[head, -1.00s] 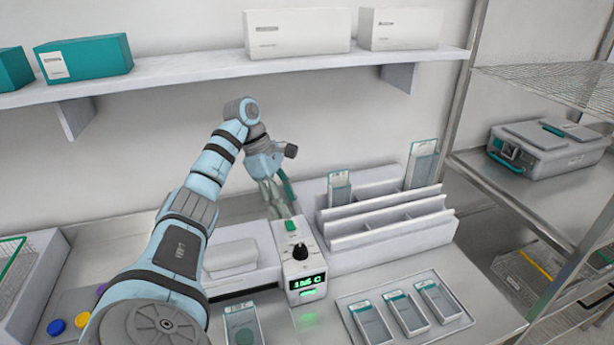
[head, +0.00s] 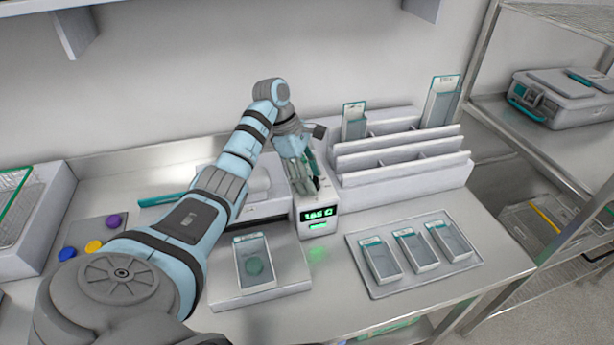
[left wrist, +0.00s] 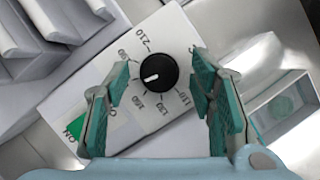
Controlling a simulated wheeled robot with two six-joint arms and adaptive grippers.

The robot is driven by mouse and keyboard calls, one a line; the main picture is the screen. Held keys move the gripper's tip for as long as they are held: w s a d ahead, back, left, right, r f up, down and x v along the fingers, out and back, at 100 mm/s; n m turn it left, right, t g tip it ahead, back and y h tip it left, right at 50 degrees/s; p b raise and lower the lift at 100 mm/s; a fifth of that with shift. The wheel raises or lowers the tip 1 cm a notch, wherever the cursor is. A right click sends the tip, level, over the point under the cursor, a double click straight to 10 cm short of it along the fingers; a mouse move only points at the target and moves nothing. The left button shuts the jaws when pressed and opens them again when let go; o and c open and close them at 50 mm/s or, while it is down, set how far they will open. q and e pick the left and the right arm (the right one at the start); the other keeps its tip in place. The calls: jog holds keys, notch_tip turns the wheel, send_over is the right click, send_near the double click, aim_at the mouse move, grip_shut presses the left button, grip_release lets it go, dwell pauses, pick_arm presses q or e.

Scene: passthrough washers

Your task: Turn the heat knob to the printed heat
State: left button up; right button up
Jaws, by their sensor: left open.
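The heat knob (left wrist: 157,72) is a round black dial with a white pointer, in the left wrist view. It sits on a white control box (left wrist: 75,95) with printed numbers around it; the pointer aims to the left and slightly down. My left gripper (left wrist: 160,65) is open, with one teal-padded finger on each side of the knob and gaps visible between pads and knob. In the head view my left gripper (head: 306,188) is over the box and mostly hides the knob. The box's green display (head: 318,214) reads about 166 C, hard to read exactly. My right gripper is not in view.
A white rack (head: 400,165) stands behind and right of the box. A tray (head: 378,292) with several clear cases is at front right. A case with a green disc (head: 254,262) lies on a pale plate at front left. A green button (left wrist: 75,127) is on the box.

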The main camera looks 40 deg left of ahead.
pick_arm(q)
jog(key=shift+r, duration=0.1)
jog(key=shift+c, duration=0.2)
jog(key=c, duration=1)
jog(key=shift+d, duration=0.1)
jog(key=shift+c, duration=0.4)
